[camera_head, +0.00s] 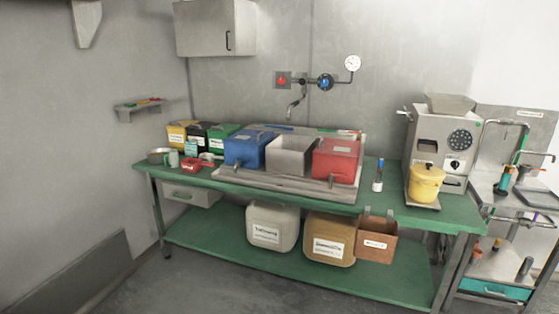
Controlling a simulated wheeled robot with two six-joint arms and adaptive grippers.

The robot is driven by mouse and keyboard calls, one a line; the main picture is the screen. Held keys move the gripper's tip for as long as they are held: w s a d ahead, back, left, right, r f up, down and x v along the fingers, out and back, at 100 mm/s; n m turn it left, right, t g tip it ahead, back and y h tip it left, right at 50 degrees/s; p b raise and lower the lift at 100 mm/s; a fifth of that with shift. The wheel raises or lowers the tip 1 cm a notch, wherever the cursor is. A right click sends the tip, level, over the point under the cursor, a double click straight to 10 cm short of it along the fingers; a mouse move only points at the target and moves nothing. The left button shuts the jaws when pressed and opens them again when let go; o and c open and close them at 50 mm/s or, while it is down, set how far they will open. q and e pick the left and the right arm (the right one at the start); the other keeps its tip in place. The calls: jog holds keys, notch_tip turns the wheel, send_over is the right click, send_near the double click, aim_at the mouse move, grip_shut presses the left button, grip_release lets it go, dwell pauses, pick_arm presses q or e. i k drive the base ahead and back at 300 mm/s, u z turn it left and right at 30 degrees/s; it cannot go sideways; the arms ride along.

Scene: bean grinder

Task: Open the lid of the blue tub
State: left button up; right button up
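The blue tub (245,152) stands on a grey tray on the green workbench, at the left of a row of three tubs. Its top looks closed by a blue lid (250,138). A pale grey tub (290,157) is beside it on the right, and a red tub (336,162) is at the right end of the row. Neither of my grippers shows in this view.
The grey tray (262,184) carries the tubs on the green workbench (385,205). Yellow, black and green boxes (222,140) stand behind left, with small bowls (160,156) nearby. A grinder machine (443,140) with a yellow pot (426,183) stands right. The floor in front is clear.

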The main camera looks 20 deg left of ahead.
aim_at(243, 137)
jog(key=u, duration=1.05)
jog(key=i, duration=0.7)
jog(key=z, duration=0.65)
